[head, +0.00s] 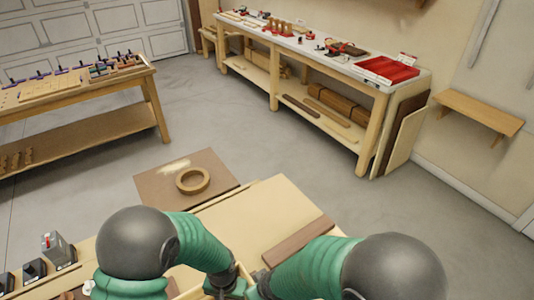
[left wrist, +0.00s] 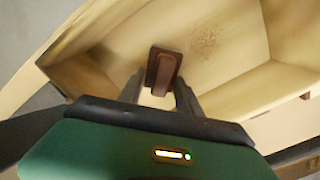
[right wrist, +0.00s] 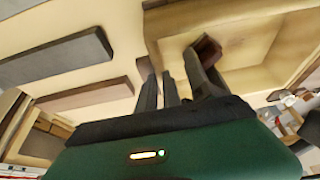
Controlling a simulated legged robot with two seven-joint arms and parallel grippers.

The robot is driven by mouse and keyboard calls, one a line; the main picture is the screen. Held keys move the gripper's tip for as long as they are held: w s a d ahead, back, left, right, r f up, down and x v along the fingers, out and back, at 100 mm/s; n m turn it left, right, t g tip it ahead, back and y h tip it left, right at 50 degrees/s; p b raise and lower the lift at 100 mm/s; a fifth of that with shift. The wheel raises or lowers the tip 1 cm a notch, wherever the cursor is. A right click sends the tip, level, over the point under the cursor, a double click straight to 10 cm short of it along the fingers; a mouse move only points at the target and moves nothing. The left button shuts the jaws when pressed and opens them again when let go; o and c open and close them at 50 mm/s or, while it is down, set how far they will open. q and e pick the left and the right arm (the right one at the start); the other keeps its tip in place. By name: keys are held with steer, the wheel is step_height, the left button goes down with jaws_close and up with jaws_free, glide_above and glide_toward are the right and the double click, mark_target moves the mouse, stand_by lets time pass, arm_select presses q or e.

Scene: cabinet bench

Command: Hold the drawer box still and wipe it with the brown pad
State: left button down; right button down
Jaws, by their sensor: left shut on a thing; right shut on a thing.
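The drawer box (left wrist: 228,99) is a pale open wooden box, with a dark speckled smudge on its inner surface in the left wrist view. My left gripper (left wrist: 160,92) is inside the box, shut on the brown pad (left wrist: 163,68). The pad is small, dark brown and block-shaped; in the right wrist view it shows at the box's inside (right wrist: 207,47). I cannot tell if it touches the surface. My right gripper (right wrist: 160,90) is shut on the box's wall, beside the left one. In the head view my arms hide most of the box and the pad.
A brown board (head: 300,240) lies on the bench top (head: 235,222). A round wooden ring (head: 192,181) rests on a brown panel (head: 150,190) beyond it. Small dark devices (head: 58,248) stand at the left. Other workbenches (head: 375,80) stand farther off.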

arm_select(q)
steer(key=shift+s+a, duration=0.7)
steer(key=shift+a, duration=0.35)
steer(key=shift+s+a, duration=0.65)
steer(key=shift+a, duration=0.35)
steer(key=shift+s+a, duration=0.7)
steer(key=shift+a, duration=0.35)
steer(key=shift+w+d, duration=0.55)
steer(key=shift+d, duration=0.25)
steer(key=shift+w+d, duration=0.55)
steer(key=shift+d, duration=0.25)
steer(key=shift+w+d+f, duration=0.1)
steer(key=shift+w+d, duration=0.4)
steer(key=shift+d, duration=0.25)
steer(key=shift+w+d, duration=0.5)
steer(key=shift+d, duration=0.2)
arm_select(e)
steer(key=shift+s, duration=0.1)
steer(key=shift+a, duration=0.1)
